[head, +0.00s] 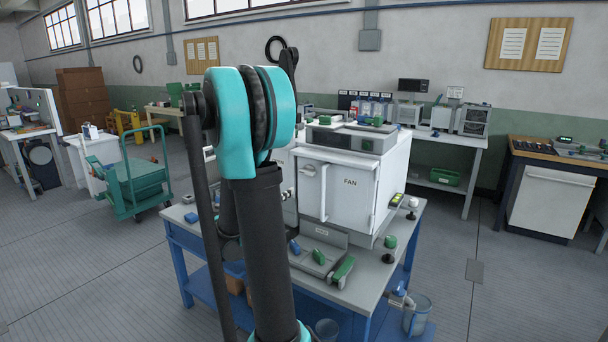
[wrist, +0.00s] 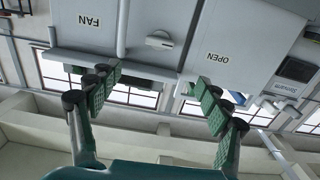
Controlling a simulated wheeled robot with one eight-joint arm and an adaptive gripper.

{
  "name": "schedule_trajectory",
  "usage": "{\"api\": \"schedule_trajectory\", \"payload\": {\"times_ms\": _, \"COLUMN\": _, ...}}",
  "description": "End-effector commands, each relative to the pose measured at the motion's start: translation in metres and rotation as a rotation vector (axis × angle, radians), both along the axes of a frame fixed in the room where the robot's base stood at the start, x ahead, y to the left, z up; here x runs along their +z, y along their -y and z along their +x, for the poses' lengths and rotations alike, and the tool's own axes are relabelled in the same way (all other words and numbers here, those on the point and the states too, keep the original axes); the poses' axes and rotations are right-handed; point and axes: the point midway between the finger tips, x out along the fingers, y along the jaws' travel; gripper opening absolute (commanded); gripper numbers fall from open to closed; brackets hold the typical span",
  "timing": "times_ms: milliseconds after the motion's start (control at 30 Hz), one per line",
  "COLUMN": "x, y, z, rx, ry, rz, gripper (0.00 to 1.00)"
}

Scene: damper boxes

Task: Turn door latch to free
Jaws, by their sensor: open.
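A white box front with a FAN label (head: 350,182) stands on the blue-framed table, and its label also shows upside down in the wrist view (wrist: 88,20). A small pale latch (head: 307,170) sits left of the label, and in the wrist view the latch (wrist: 160,40) is beyond my fingertips, roughly between them. My gripper (wrist: 158,90) is open and empty, with green pads spread wide, apart from the latch.
An upright bar handle (head: 323,192) is beside the latch. Small green and blue parts lie on the table (head: 385,268). A green cart (head: 132,180) stands at left, and open floor surrounds the table.

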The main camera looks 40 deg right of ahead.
Motion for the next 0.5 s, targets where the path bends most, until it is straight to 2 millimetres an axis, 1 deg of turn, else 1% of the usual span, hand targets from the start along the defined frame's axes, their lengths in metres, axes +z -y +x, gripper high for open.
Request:
{"api": "schedule_trajectory", "payload": {"times_ms": 167, "x": 0.002, "y": 0.016, "z": 0.007, "rx": -0.004, "ry": 0.011, "rz": -0.008, "gripper": 0.78}}
{"api": "schedule_trajectory", "payload": {"times_ms": 500, "x": 0.002, "y": 0.077, "z": 0.031, "rx": -0.005, "ry": 0.009, "rz": -0.006, "gripper": 0.78}}
